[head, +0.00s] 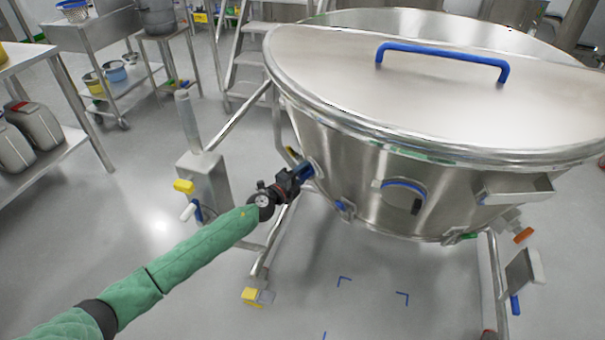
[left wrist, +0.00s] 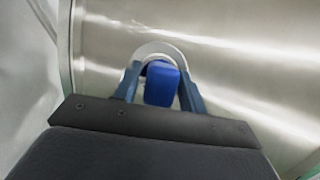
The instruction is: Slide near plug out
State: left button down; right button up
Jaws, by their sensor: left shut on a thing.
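The near plug (left wrist: 160,84) is blue and sits at a round metal port on the side of the steel vessel (head: 345,150). In the left wrist view it lies between the two blue-grey fingers of my left gripper (left wrist: 158,92), which is shut on it. In the head view the left gripper (head: 304,173) reaches the vessel's left side, and the plug is mostly hidden by it. I cannot tell how deep the plug sits in the port. My right gripper is in neither view.
The vessel has a large lid with a blue handle (head: 442,60). A steel post on a stand (head: 203,180) with a yellow part is left of the vessel. Steps (head: 250,60) stand behind. A shelf with grey canisters (head: 36,124) is at the far left. The floor in front is clear.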

pick_arm(q)
jog(key=s+a, duration=0.1)
jog(key=a, duration=0.2)
jog(key=shift+s+f, duration=0.1)
jog(key=shift+s, duration=0.3)
jog(key=c, duration=1.1)
grip_release()
jog(key=shift+d, duration=0.1)
